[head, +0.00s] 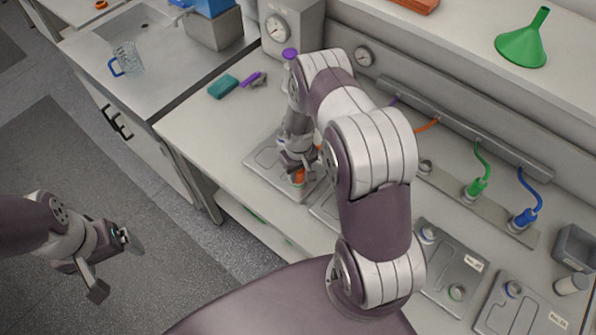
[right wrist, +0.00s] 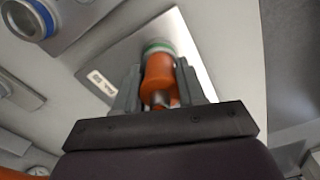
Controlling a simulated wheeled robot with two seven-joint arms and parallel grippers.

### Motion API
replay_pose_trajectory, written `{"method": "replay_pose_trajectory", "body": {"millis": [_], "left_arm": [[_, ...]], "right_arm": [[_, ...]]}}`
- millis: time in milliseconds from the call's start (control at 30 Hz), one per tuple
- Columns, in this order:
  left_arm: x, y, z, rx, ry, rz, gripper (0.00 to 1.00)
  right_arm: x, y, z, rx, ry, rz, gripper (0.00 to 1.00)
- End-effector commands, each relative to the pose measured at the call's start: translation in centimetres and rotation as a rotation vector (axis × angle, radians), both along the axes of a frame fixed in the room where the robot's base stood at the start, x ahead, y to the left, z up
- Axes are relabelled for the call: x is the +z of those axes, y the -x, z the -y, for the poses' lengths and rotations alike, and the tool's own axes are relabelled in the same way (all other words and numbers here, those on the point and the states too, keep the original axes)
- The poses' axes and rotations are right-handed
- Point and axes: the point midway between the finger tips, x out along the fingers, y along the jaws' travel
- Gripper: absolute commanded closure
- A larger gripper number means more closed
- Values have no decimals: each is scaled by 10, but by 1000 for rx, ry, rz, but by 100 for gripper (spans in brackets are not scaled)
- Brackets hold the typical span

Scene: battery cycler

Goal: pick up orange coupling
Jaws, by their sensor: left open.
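The orange coupling (head: 299,177) is at a metal plate (head: 262,158) on the bench, partly hidden by my right gripper (head: 297,165). In the right wrist view the orange coupling (right wrist: 158,72) lies between the two fingers of my right gripper (right wrist: 160,80), which appear closed against its sides. Its far end is at a green and white ring (right wrist: 158,47) on the plate; I cannot tell whether it is seated or just above. My left gripper (head: 112,264) is open and empty over the floor at the left.
Green (head: 475,188) and blue (head: 525,218) couplings with hoses stand on a strip at the right. More plates (head: 452,262) lie in front. A teal block (head: 222,87) and purple-handled tool (head: 250,78) lie left of the gauge box (head: 290,32). A green funnel (head: 523,44) is on the shelf.

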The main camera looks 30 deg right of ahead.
Motion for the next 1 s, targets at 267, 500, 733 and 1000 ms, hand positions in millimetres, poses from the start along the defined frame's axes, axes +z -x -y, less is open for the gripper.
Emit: {"method": "replay_pose_trajectory", "body": {"millis": [267, 500, 733, 1000], "left_arm": [[0, 0, 0, 0, 0, 0, 10], [-9, 0, 0, 0, 0, 0, 10], [-26, 0, 0, 0, 0, 0, 10], [-43, 0, 0, 0, 0, 0, 10]], "right_arm": [[0, 0, 0, 0, 0, 0, 100], [14, -1, 0, 0, 1, 3, 100], [49, 16, -7, 2, 0, 2, 100], [88, 76, -34, 2, 1, 3, 100]]}}
